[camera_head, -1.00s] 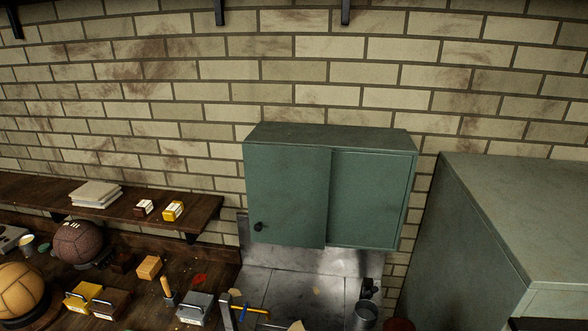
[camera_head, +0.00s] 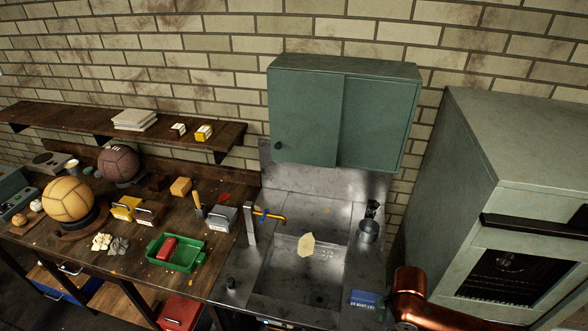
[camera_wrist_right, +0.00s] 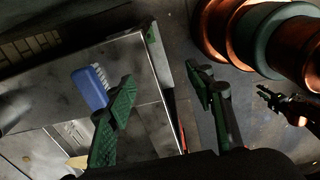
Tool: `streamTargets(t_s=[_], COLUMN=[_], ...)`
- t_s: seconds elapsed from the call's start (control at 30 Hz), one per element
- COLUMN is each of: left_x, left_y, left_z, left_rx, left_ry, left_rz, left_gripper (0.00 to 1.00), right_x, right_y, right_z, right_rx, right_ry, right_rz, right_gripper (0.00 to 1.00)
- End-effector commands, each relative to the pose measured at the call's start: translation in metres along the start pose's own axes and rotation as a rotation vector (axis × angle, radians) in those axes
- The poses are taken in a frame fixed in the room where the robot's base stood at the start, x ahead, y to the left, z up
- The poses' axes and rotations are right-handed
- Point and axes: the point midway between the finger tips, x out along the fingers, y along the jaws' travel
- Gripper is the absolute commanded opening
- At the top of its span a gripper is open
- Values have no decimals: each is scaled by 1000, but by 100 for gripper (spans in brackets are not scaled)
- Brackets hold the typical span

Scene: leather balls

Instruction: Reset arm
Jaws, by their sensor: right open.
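My right gripper (camera_wrist_right: 163,86) shows in the right wrist view with two dark green fingers spread apart and nothing between them. It is over the front edge of the steel sink counter, beside a blue brush (camera_wrist_right: 90,88) with pale bristles. The brush also shows in the head view (camera_head: 365,299), lying at the sink's right front. A copper link of my right arm enters the head view at the lower right; its gripper is hidden there. A small dark jaw-like part (camera_wrist_right: 283,104) at the right of the wrist view may be my left gripper; its opening is unclear.
The steel sink (camera_head: 300,275) holds a pale piece. A metal cup (camera_head: 368,231) stands at its right. The wooden workbench (camera_head: 135,262) at left carries balls, boxes and a green tray (camera_head: 153,267). A green cabinet (camera_head: 340,115) hangs above; a large grey-green unit (camera_head: 525,150) stands right.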

Motion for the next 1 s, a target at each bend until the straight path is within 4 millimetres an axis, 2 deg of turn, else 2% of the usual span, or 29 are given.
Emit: streamTargets(t_s=[0.37,0.57,0.67,0.77,0.87,1.0], left_x=[0,0,0,0,0,0], left_y=[-1,0,0,0,0,0], left_z=[-2,9,10,9,8,7], left_rx=[1,-1,-1,-1,-1,0], left_ry=[1,-13,-14,-13,-13,-11], left_rz=[-1,0,0,0,0,-1], left_gripper=[26,26,26,26,26,26], right_x=[24,38,46,54,65,79], right_y=[-13,-24,-30,-34,-40,-55], right_z=[-46,-68,-72,-63,-38,8], right_rx=[47,159,275,446,634,861], right_ry=[136,250,321,379,399,374], right_rz=[33,67,92,126,163,208], right_gripper=[49,49,49,49,49,49])
